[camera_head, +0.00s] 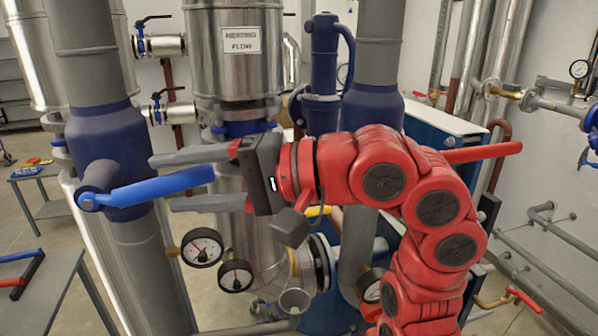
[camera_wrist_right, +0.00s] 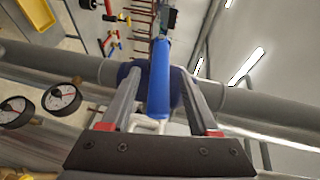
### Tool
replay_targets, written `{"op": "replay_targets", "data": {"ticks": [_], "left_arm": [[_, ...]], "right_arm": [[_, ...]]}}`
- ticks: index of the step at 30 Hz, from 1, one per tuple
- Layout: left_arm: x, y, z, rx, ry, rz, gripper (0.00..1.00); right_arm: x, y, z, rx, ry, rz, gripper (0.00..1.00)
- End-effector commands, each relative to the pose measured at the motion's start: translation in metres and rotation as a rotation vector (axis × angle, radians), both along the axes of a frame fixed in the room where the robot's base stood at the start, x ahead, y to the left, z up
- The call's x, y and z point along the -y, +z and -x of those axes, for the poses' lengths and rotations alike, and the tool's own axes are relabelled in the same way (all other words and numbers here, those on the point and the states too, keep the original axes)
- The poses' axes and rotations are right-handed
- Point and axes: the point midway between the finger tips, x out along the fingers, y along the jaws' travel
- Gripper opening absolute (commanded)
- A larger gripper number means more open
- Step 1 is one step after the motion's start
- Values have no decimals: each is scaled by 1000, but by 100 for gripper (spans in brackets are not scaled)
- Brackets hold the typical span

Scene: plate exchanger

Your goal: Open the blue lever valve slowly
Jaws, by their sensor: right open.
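The blue lever (camera_head: 165,187) sticks out to the right from the dark blue valve body (camera_head: 112,150) on a grey vertical pipe, tilted slightly up at its free end. My right gripper (camera_head: 160,182) comes from the right with its grey fingers open, one above and one below the lever. In the right wrist view, the blue lever (camera_wrist_right: 159,80) runs between the two open fingers (camera_wrist_right: 158,85), with visible gaps on both sides. The fingers do not appear to be closed on it. My left gripper is not in view.
Pressure gauges (camera_head: 202,247) sit below the right gripper. A metal cylinder labelled heating flow (camera_head: 242,75) stands behind. A red lever (camera_head: 483,152) lies right of my arm. A grey table (camera_head: 52,295) stands at the lower left.

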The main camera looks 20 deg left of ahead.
Motion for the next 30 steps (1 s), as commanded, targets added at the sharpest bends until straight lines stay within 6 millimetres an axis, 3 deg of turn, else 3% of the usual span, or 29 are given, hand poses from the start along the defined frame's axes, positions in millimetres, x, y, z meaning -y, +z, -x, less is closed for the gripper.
{"op": "replay_targets", "data": {"ticks": [12,18,24,30], "left_arm": [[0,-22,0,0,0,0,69],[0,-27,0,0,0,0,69],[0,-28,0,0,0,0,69],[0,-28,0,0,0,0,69]], "right_arm": [[93,12,-15,0,-6,2,61],[130,19,-22,-3,-6,4,61],[148,23,-23,0,-1,3,61],[149,24,-23,-1,1,1,61]]}}
